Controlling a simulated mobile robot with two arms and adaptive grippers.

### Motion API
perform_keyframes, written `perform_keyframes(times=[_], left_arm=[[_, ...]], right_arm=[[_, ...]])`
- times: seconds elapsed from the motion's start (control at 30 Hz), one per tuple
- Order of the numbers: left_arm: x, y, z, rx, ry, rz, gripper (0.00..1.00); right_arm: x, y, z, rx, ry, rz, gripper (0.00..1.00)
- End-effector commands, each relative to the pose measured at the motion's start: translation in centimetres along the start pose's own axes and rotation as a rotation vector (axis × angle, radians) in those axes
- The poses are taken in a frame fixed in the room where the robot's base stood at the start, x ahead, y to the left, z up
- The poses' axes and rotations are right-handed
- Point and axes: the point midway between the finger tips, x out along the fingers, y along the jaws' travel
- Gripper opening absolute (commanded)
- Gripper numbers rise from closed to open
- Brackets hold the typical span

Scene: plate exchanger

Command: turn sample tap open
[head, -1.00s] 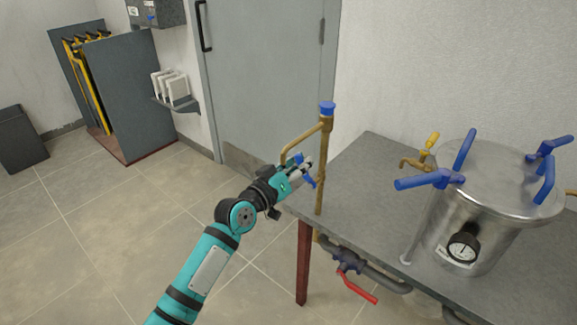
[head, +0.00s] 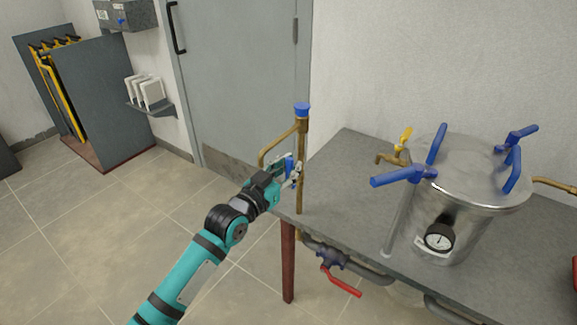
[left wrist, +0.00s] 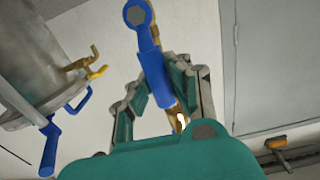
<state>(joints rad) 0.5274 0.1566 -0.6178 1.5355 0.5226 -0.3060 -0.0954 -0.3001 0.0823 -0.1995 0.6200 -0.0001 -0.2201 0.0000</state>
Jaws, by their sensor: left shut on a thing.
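A brass standpipe (head: 301,135) with a blue cap (head: 302,109) rises at the table's left end, a thin bent branch pipe at its side. A blue lever handle (head: 289,164) sits beside the pipe. My left gripper (head: 288,174) is at the pipe's left, shut on this lever. In the left wrist view the blue lever (left wrist: 150,58), with a hex nut at its top end, runs down between the fingers of the gripper (left wrist: 162,82). The fingers hide part of the lever in the head view. My right gripper is out of view.
A steel vessel (head: 462,205) with blue handles and a gauge stands on the grey table (head: 345,180). A small brass tap with a yellow handle (head: 405,138) is at its left. A red-handled valve (head: 340,281) hangs below the table edge. Floor at left is clear.

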Motion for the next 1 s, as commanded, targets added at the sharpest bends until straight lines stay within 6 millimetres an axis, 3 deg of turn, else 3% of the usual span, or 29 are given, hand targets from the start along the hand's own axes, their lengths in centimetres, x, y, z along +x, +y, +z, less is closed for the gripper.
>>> perform_keyframes(times=[0.3,0.33,0.53,0.83,1.0], left_arm=[[0.0,0.0,0.4,0.009,-0.008,0.0,0.0],[-0.1,0.0,0.4,0.009,-0.008,0.0,0.17],[0.0,0.0,0.2,0.006,-0.005,0.0,0.43],[-0.2,0.0,0.1,0.004,-0.003,0.0,0.43],[-2.2,0.0,0.2,0.004,-0.003,-0.001,0.43]], right_arm=[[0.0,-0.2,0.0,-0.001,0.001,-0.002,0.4],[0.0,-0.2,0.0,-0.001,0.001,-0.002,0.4],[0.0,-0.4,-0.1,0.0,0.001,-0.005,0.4],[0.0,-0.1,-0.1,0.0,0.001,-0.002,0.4],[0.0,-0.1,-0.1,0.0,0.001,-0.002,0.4]])
